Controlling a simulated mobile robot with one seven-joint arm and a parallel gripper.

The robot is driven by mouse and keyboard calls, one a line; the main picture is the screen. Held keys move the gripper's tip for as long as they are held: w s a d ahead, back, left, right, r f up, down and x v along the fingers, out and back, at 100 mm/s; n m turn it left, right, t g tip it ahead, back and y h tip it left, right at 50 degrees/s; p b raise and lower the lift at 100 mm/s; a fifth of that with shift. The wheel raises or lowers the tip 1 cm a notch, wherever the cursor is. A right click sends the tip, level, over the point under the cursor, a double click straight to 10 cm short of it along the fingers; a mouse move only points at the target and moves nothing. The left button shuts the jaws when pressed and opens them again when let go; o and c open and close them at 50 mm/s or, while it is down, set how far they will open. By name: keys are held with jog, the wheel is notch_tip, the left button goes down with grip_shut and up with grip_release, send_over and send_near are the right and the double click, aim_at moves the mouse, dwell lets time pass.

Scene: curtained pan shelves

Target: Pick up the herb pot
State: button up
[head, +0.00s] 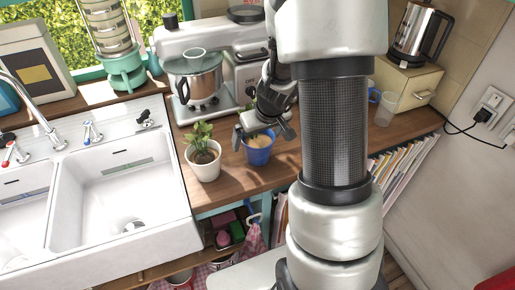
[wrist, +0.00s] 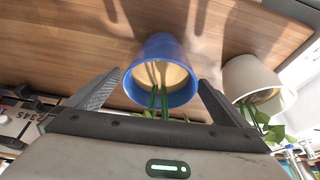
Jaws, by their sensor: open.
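A blue pot (head: 259,156) stands on the wooden counter, partly covered by my gripper (head: 264,131). In the wrist view the blue pot (wrist: 163,52) shows a tan inside, with thin green stems across its mouth. My gripper (wrist: 160,80) is open there, with one finger on each side of the blue pot's rim. I cannot tell whether the fingers touch it. A white pot (head: 204,172) with a leafy green plant (head: 200,138) stands to its left in the head view. In the wrist view the white pot (wrist: 252,76) is on the right, outside the fingers. Which one is the herb pot is not marked.
A white sink (head: 120,190) lies left of the pots. A clear cup (head: 386,108) and a kettle (head: 418,35) are at the right. Little free counter lies between the two pots.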

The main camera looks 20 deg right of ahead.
aim_at(256, 140)
jog(key=x, duration=0.4)
jog(key=shift+r, duration=0.1)
jog(key=c, duration=1.4)
jog(key=shift+r, duration=0.15)
